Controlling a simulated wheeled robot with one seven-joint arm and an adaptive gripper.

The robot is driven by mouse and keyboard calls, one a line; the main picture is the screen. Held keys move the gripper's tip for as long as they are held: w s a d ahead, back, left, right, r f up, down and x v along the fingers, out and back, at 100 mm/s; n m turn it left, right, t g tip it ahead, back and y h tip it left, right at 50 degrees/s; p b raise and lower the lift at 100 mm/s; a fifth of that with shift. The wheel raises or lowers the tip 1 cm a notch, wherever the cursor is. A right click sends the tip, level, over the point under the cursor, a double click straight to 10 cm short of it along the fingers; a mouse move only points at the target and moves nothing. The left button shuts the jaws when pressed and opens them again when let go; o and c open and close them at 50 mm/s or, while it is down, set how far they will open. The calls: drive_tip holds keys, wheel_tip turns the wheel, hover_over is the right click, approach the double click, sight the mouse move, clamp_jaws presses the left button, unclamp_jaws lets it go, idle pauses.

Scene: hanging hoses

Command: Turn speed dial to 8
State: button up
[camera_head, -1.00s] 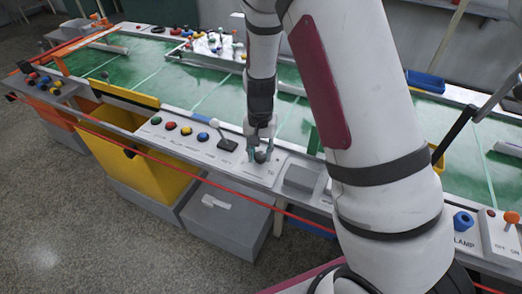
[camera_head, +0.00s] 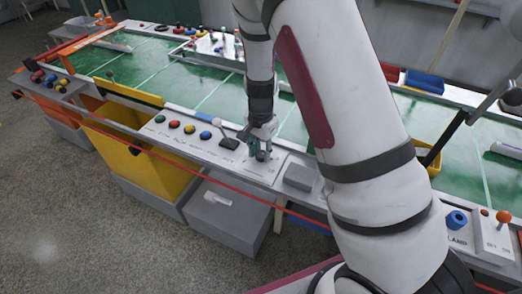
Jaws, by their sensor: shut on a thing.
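The speed dial (camera_head: 261,155) is a small dark knob on a light panel (camera_head: 264,173) along the front edge of the green-topped conveyor bench. My gripper (camera_head: 260,153) points down over the panel, with its fingers around the dial and shut on it. The fingers cover most of the dial. Its pointer and the scale numbers are too small and too hidden to read.
Left of the dial stand a lever with a white knob (camera_head: 217,122) and green, red, yellow and blue buttons (camera_head: 190,129). A grey box (camera_head: 299,177) sits close on the right.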

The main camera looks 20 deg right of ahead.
sight(261, 154)
drive_tip(key=o, duration=1.1)
drive_tip(key=shift+o, duration=0.2)
drive_tip(key=shift+r, duration=0.15)
wheel_tip(261, 154, up, 12)
drive_tip(key=s+r+n+t+y+p, duration=0.2)
drive_tip(key=s+r+n, duration=0.4)
drive_tip(key=s+r, duration=0.95)
drive_tip(key=s+r+n+t+h+p, duration=0.2)
drive_tip(key=s+r+n, duration=0.4)
drive_tip(key=s, duration=0.7)
drive_tip(key=shift+s+d+r, duration=0.2)
drive_tip(key=shift+s+r, duration=0.15)
drive_tip(key=shift+r, duration=0.1)
